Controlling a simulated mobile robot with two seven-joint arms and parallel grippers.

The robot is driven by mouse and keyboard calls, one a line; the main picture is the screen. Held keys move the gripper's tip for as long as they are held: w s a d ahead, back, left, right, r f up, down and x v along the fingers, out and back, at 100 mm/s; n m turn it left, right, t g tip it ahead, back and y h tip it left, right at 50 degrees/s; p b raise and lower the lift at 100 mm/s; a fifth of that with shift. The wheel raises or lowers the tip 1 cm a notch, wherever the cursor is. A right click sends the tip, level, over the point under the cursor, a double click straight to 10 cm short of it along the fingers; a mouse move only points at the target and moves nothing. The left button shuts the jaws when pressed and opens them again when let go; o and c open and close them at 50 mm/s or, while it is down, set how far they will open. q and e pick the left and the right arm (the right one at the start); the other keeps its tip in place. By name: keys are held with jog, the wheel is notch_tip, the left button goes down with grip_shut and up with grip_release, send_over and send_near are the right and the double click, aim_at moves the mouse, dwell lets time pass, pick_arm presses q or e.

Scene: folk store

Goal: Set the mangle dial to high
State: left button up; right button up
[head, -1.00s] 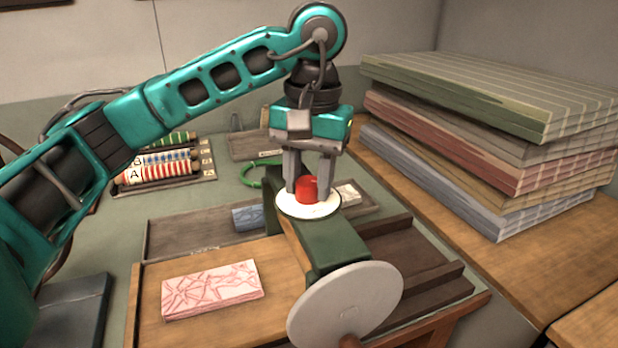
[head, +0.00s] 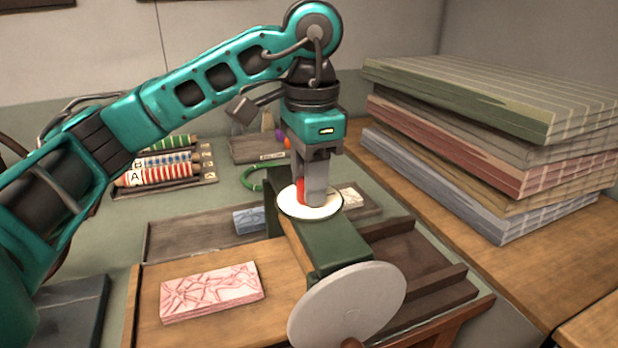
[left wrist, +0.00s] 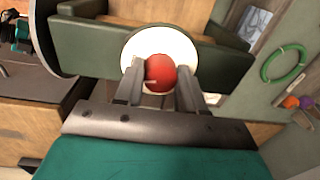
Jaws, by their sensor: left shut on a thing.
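The mangle (head: 335,238) is a dark green frame with a pale round wheel (head: 348,305) at its front. On its top is a white dial plate (head: 321,211) with a red dial knob (head: 301,190). My left gripper (head: 312,196) points straight down and is shut on the knob, hiding part of it. In the left wrist view the red knob (left wrist: 160,71) sits between the two fingers, over the white plate (left wrist: 160,42). A small pale mark shows on the knob; I cannot read any setting on the plate. My right gripper is not in view.
A pink patterned block (head: 211,291) lies on the wooden board left of the mangle. Striped rollers (head: 157,172) sit in a rack behind. Tall stacks of folded cloth (head: 480,140) stand close on the right. A green ring (head: 252,179) lies behind the mangle.

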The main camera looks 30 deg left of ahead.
pick_arm(q)
jog(key=shift+m, duration=0.6)
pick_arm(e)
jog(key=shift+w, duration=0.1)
pick_arm(q)
jog(key=o, duration=1.1)
jog(key=shift+c, duration=0.2)
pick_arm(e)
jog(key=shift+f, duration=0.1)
pick_arm(q)
notch_tip(320, 180, up, 13)
jog(key=p, duration=0.4)
jog(key=shift+s+d, duration=0.2)
jog(key=shift+s, duration=0.05)
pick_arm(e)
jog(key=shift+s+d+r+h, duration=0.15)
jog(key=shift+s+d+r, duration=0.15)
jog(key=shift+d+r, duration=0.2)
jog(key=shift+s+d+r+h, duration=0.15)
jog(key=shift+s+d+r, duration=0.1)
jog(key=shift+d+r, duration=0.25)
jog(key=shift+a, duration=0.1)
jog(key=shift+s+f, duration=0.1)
